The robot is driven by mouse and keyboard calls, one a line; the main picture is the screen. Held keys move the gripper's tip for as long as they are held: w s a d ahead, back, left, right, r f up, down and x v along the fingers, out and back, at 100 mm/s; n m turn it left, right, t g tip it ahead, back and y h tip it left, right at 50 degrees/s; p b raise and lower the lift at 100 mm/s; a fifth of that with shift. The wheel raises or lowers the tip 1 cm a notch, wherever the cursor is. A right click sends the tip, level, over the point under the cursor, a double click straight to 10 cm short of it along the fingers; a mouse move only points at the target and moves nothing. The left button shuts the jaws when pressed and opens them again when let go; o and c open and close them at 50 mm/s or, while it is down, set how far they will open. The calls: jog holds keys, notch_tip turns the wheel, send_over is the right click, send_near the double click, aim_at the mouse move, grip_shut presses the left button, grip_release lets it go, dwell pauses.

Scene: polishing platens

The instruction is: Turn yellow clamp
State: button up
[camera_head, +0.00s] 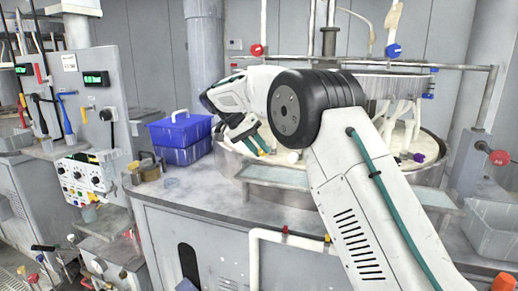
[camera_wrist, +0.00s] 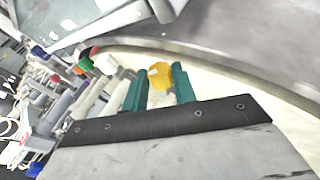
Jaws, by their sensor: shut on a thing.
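The yellow clamp (camera_wrist: 160,74) shows in the wrist view, between the two teal fingers of my gripper (camera_wrist: 160,84). My gripper is shut on it, and the fingers hide its sides. In the head view my gripper (camera_head: 260,149) reaches down over the left rim of the round polishing basin (camera_head: 233,164). In that view the clamp is too small and too covered by the fingers to make out clearly.
Blue boxes (camera_head: 182,132) stand on the bench left of my gripper. A padlock-like brass object (camera_head: 148,168) lies farther left. White pipes with red and blue knobs (camera_head: 393,50) rise behind the basin. The bench front left of the basin (camera_head: 200,190) is mostly clear.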

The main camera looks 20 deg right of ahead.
jog(key=shift+f, duration=0.1)
jog(key=o, duration=1)
jog(key=t, duration=0.1)
jog(key=t+y, duration=0.1)
jog(key=y, duration=0.1)
jog(key=shift+s+d+r+m+t, duration=0.3)
jog(key=shift+s+r+m+t, duration=0.05)
jog(key=shift+m+t, duration=0.05)
jog(key=t+y, duration=0.2)
jog(key=t, duration=0.1)
jog(key=m+t+y, duration=0.1)
jog(key=t+y, duration=0.1)
jog(key=shift+s+d+f, duration=0.15)
jog(key=shift+s+d, duration=0.15)
jog(key=shift+s, duration=0.1)
jog(key=v, duration=0.8)
jog(key=s+d+n+g, duration=0.1)
jog(key=s+n, duration=0.2)
jog(key=s, duration=0.9)
jog(key=s+d+f+n+g, duration=0.1)
jog(key=s+d+n, duration=0.1)
jog(key=s, duration=1)
jog(key=shift+d+f+n+g+y, duration=0.2)
jog(key=shift+f+n+g+y, duration=0.1)
jog(key=shift+n, duration=0.1)
